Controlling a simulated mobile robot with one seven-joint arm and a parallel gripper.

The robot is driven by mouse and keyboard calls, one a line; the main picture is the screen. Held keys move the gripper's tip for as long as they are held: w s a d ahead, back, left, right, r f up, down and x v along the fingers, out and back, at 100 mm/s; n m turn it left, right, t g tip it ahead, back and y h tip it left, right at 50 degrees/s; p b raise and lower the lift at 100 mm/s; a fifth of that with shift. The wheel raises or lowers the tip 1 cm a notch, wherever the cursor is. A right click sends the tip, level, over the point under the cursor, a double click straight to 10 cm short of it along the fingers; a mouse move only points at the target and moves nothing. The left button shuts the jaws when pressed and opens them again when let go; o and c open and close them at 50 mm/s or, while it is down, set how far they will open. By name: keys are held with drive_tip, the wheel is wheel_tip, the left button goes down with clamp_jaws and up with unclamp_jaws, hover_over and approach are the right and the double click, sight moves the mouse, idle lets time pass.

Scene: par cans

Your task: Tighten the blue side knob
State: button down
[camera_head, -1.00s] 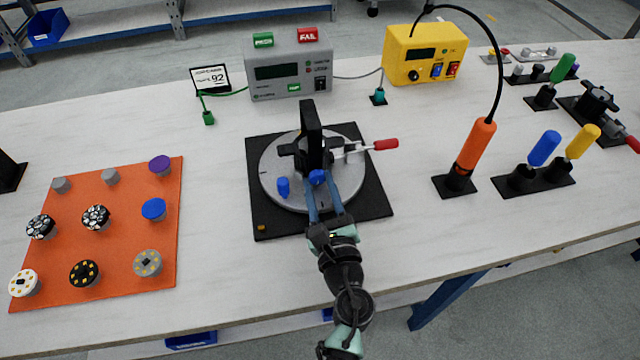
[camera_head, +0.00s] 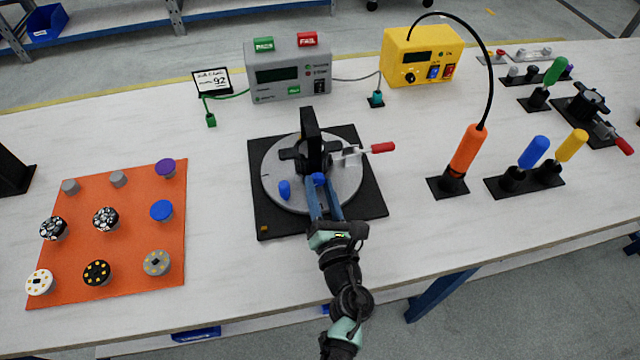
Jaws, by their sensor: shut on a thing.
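Two blue knobs show on the near side of the black fixture that stands on a round grey turntable (camera_head: 343,195). The left blue knob (camera_head: 285,190) stands free. The other blue knob (camera_head: 318,179) is at my gripper (camera_head: 319,184), whose blue fingers reach up from the front of the table and are shut on it. The fingers partly cover this knob, so its angle cannot be told. The fixture (camera_head: 312,150) has a tall black upright and a red-handled clamp (camera_head: 382,148) on its right.
An orange mat (camera_head: 130,270) with several round parts lies at left. A grey tester (camera_head: 290,70) and a yellow unit (camera_head: 422,55) stand behind. An orange driver (camera_head: 466,150) and handled tools (camera_head: 535,150) stand at right. Bare table lies between mat and turntable.

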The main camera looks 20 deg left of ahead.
drive_tip(key=shift+m, duration=0.6)
drive_tip(key=c, duration=0.5)
unclamp_jaws()
drive_tip(key=shift+d+f, duration=0.1)
